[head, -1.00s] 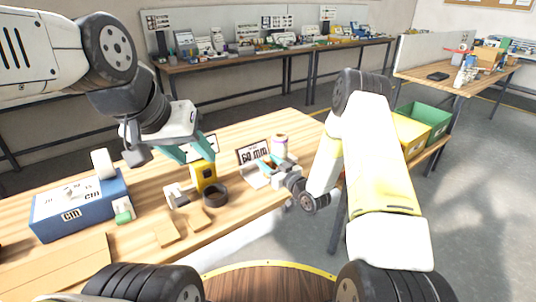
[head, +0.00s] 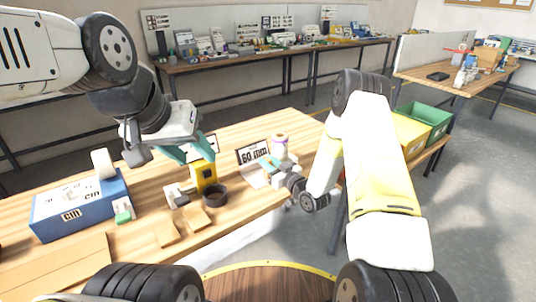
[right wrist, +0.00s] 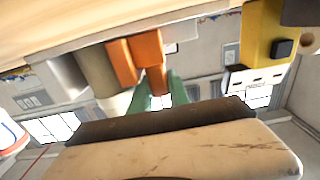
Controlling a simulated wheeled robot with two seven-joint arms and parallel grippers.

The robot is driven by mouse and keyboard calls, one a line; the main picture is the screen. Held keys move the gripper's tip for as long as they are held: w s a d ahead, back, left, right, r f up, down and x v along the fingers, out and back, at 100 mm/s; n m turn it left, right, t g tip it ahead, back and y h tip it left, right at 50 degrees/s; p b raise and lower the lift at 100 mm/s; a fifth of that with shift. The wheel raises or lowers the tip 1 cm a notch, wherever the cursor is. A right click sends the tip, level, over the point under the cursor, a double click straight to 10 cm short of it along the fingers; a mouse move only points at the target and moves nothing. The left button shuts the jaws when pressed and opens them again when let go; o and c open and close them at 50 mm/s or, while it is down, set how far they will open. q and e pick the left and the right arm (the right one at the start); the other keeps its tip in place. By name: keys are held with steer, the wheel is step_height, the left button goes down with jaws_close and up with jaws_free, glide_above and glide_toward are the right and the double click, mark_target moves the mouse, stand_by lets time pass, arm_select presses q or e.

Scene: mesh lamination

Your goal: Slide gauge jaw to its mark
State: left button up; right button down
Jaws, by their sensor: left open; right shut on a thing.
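The gauge stands near the right end of the workbench, by the sign (head: 253,155) reading 60 mm; my right gripper (head: 271,164) covers much of it in the head view. In the right wrist view an orange tab (right wrist: 148,58), seemingly the gauge jaw's handle, sits between the teal fingertips of my right gripper (right wrist: 160,92), which is shut on it. The scale and mark cannot be read. My left gripper (head: 190,152) is open and empty, hanging above the bench behind the yellow block (head: 203,175).
A blue box (head: 85,215) stands at the bench's left. A dark ring (head: 215,196) and wooden pieces (head: 167,233) lie near the front edge. Yellow and green bins (head: 428,119) are at right.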

stand_by(0.7)
steer(key=shift+s+a+f, duration=0.1)
steer(key=shift+s+a, duration=0.65)
steer(key=shift+a, duration=0.3)
steer(key=shift+s+a, duration=0.75)
steer(key=shift+a, duration=0.25)
steer(key=c, duration=1.2)
jaws_free()
steer(key=shift+c, duration=0.2)
steer(key=shift+s+d, duration=0.2)
steer(key=v, duration=0.7)
steer(key=shift+s, duration=0.1)
